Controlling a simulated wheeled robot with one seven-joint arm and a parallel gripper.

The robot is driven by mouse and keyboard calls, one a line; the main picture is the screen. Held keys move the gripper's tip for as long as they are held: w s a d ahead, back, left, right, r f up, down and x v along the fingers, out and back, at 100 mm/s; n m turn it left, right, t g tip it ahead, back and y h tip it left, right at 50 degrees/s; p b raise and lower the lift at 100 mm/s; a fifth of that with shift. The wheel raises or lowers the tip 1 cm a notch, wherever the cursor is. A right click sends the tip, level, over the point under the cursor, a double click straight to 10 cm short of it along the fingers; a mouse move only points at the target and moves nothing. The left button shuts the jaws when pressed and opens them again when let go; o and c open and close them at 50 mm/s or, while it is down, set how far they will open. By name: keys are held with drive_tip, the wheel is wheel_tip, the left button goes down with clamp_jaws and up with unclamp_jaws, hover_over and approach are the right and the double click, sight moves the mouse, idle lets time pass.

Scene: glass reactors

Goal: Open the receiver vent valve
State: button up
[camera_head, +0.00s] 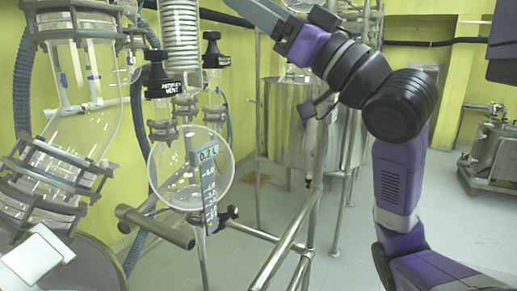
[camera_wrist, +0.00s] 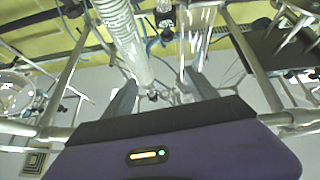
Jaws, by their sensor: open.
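The receiver vent valve (camera_head: 158,82) is a black knob with a white "VENT" label on a glass neck, left of centre in the head view. It stands above the round glass receiver (camera_head: 165,170), which carries a "0.2 L" scale tag. My gripper (camera_head: 250,8) is at the top of the head view, right of and higher than the valve, partly cut off by the frame edge. In the wrist view my gripper (camera_wrist: 163,94) is open, its two grey fingers apart, with glassware beyond them. I cannot tell which part there is the vent valve.
A second black knob (camera_head: 213,50) stands right of the vent valve, near the coiled glass condenser (camera_head: 181,40). A large glass vessel (camera_head: 85,75) is at left. Metal frame rails (camera_head: 285,245) cross in front, and a steel tank (camera_head: 300,120) stands behind. Open floor lies at right.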

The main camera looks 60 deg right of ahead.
drive_tip(key=d+f+m+t+h, duration=0.1)
drive_tip(key=d+f+m+h, duration=0.4)
drive_tip(key=f+m+h, duration=0.25)
drive_tip(key=a+f+m+g+h, duration=0.2)
drive_tip(key=f, duration=0.8)
drive_tip(key=a+f+m+g+h+p, duration=0.1)
drive_tip(key=a+f+g+h, duration=0.1)
drive_tip(key=f, duration=0.8)
drive_tip(key=shift+w+a+m+g+h, duration=0.3)
drive_tip(key=shift+w+a+m+h, duration=0.05)
drive_tip(key=shift+a, duration=0.05)
